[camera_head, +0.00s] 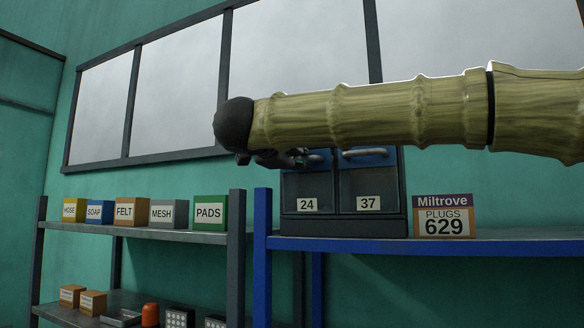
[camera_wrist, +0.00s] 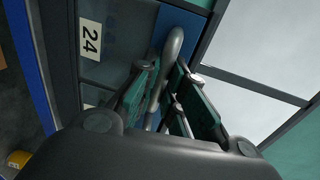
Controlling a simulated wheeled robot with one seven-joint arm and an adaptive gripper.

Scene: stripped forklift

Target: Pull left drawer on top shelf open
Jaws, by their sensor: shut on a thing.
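A dark drawer unit stands on the blue-framed shelf (camera_head: 480,246). Its left drawer (camera_head: 307,188) is labelled 24 and its right drawer (camera_head: 365,186) is labelled 37. Their fronts look about level in the head view. My gripper (camera_head: 292,158) is at the top of the left drawer, partly hidden by my arm. In the wrist view the grey curved handle (camera_wrist: 172,50) of the left drawer runs between the fingers of my gripper (camera_wrist: 165,88), which are shut on it. The label 24 (camera_wrist: 90,39) shows beside it.
A Miltrove plugs box (camera_head: 443,216) stands right of the drawer unit. A lower-left grey shelf (camera_head: 150,232) holds several labelled boxes, with more items below. The blue shelf is clear right of the plugs box. Windows (camera_head: 175,85) are behind.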

